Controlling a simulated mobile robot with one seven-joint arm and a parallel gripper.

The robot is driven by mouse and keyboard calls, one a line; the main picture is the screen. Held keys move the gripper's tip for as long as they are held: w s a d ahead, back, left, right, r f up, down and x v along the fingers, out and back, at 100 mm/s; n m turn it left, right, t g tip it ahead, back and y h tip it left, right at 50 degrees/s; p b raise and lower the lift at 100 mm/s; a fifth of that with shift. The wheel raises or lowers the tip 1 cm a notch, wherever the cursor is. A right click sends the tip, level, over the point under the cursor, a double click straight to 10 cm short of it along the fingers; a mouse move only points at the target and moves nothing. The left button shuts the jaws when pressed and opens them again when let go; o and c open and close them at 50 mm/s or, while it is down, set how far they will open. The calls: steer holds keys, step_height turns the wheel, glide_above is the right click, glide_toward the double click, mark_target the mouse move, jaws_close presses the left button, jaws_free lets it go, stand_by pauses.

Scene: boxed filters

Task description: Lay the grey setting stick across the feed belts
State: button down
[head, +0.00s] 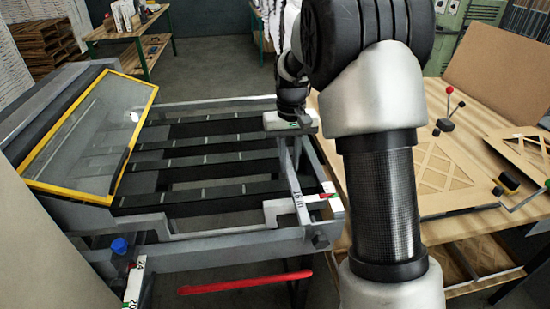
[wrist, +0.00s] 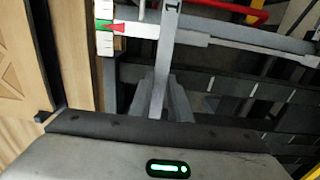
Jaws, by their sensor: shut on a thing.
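My gripper (head: 290,138) is shut on the grey setting stick (head: 296,185), a long narrow bar with dark lettering near its near end. In the wrist view the stick (wrist: 166,58) runs up the picture away from the closed fingers (wrist: 163,95). The feed belts (head: 195,196) are several dark strips with white marks, lying left of my gripper in the head view. They also show at the right of the wrist view (wrist: 235,88). The stick is at the right end of the belts; whether it touches the frame I cannot tell.
A yellow-edged clear guard (head: 92,132) stands at the belts' left end. A scale with red and green marks (head: 331,203) sits on the machine's right rail. A red bar (head: 245,284) lies in front. A wooden table (head: 470,215) with panels stands right.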

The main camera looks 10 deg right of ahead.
steer(key=w+r, duration=0.1)
steer(key=w, duration=0.4)
steer(key=w+r, duration=0.1)
steer(key=w, duration=0.4)
steer(key=w+r, duration=0.1)
steer(key=w, duration=0.3)
steer(key=shift+w+a, duration=0.1)
steer(key=shift+w, duration=0.3)
step_height(320, 180, down, 10)
steer(key=shift+f+b, duration=0.25)
steer(key=shift+b, duration=0.05)
steer(key=c, duration=1.6)
jaws_free()
steer(key=shift+c, duration=0.2)
